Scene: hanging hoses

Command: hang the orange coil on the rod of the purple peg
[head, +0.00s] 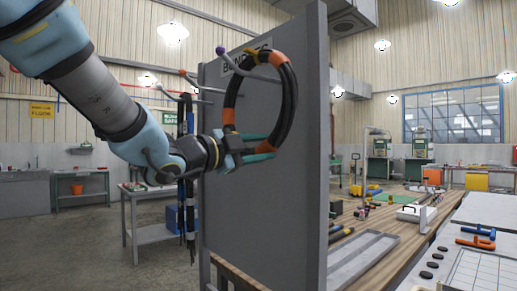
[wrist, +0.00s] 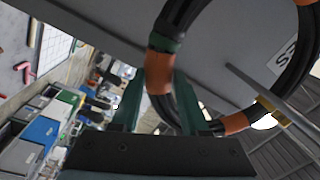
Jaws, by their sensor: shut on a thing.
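The orange coil, a black ring with orange bands (head: 229,94), is upright against the grey panel in the head view. My gripper (head: 262,143) is shut on its lower part; in the wrist view an orange band of the coil (wrist: 158,76) lies between the teal fingers. The purple peg (head: 220,51) has a purple tip left of the coil's upper left. Its grey rod (head: 257,76) runs from there toward the panel and appears to pass through the ring, below its upper arc. The rod also crosses the ring in the wrist view (wrist: 250,82). I cannot tell whether they touch.
The grey panel (head: 270,205) stands close behind the coil. Left of it, a peg with an orange tip (head: 183,72) is near dark hanging hoses (head: 187,130). A workbench (head: 400,212) with tools is at the right. The floor at left is open.

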